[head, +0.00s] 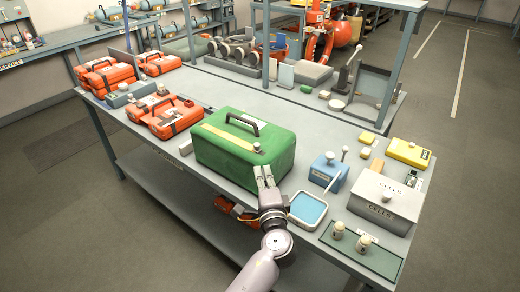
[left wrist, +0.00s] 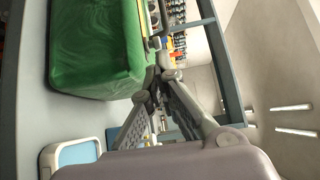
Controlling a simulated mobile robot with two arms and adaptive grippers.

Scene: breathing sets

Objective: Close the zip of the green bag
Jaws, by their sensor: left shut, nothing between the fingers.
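The green bag (head: 235,160) stands on the bench with a dark carry handle (head: 242,122) on top. A yellow zip strip (head: 225,137) runs along its top, with a small pale piece (head: 257,147) at the strip's right end. My left gripper (head: 264,172) is shut and empty at the bag's near right corner. In the left wrist view, the fingertips (left wrist: 158,72) are close beside the bag's edge (left wrist: 100,50); I cannot tell whether they touch it. My right gripper is not in view.
A blue-filled tray (head: 308,210) lies just right of my left gripper. Beyond it stand a blue box (head: 327,171) and a white CELLS box (head: 385,200). Orange cases (head: 165,117) are left of the bag. Bench posts rise behind.

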